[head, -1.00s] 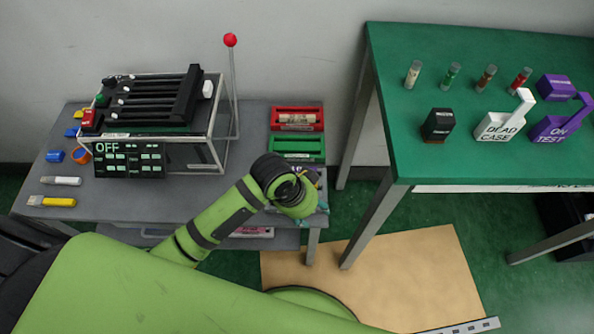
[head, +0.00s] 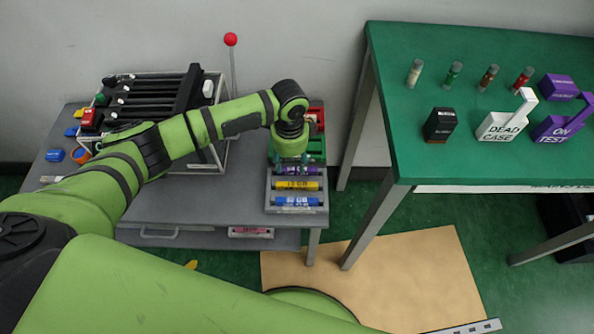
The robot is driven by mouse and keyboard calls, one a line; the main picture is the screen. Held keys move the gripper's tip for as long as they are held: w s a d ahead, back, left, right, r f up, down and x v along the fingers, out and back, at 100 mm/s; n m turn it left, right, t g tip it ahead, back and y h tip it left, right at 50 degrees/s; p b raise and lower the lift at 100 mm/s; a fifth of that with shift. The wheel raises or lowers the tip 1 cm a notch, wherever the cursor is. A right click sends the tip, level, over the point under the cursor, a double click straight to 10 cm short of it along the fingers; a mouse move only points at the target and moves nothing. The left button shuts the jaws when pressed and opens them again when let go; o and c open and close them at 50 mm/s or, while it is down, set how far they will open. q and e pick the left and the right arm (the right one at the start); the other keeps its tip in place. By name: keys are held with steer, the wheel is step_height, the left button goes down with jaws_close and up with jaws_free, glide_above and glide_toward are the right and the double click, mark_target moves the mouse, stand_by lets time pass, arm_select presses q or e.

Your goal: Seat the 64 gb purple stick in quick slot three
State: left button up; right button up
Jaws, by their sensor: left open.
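A purple stick (head: 296,171) lies in a grey rack (head: 269,200) at the right end of the grey table, above a yellow stick (head: 297,185) and a blue stick (head: 297,201). Its label is too small to read surely. My left gripper (head: 291,158) points down over the rack's far end, just beyond the purple stick. Its fingers are mostly hidden under my green wrist, and I see nothing held. The black slotted fixture (head: 150,100) stands at the table's back left. My arm covers its front, and I cannot tell which slot is three. My right gripper is not in view.
A red-knobbed lever (head: 231,40) rises beside the fixture. A green tray (head: 318,146) and a red tray (head: 318,118) sit behind the rack, partly covered. A green table (head: 480,80) stands right. A small yellow thing (head: 191,265) shows below the grey table's front edge.

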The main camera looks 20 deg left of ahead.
mark_target(291, 171)
arm_select(q)
step_height(291, 171, down, 4)
steer(key=shift+s+r, duration=0.1)
jaws_close()
steer(key=shift+r, duration=0.1)
